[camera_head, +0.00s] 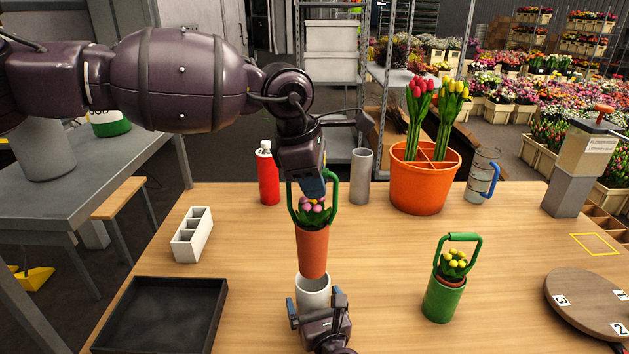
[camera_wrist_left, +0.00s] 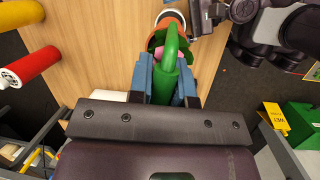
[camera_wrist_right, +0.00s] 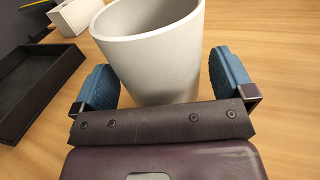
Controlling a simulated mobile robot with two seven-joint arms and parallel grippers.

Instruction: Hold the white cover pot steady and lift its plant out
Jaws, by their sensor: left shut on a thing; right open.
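The plant, a terracotta pot (camera_head: 312,252) with pink flowers and a green loop handle (camera_head: 334,196), hangs nearly upright over the white cover pot (camera_head: 313,290). My left gripper (camera_head: 313,190) is shut on the handle, which also shows between its blue fingers in the left wrist view (camera_wrist_left: 168,80). The white cover pot stands on the table, and in the right wrist view (camera_wrist_right: 155,60) its visible inside holds no plant. My right gripper (camera_head: 320,308) is open at its near side, with one blue finger on each side of it. Finger contact with the wall is unclear.
A green pot (camera_head: 442,300) with yellow flowers stands to the right. A black tray (camera_head: 165,318) and white divided box (camera_head: 191,236) lie left. A red bottle (camera_head: 267,178), grey cylinder (camera_head: 360,178) and orange tulip bucket (camera_head: 420,190) stand behind. A round board (camera_head: 590,300) is far right.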

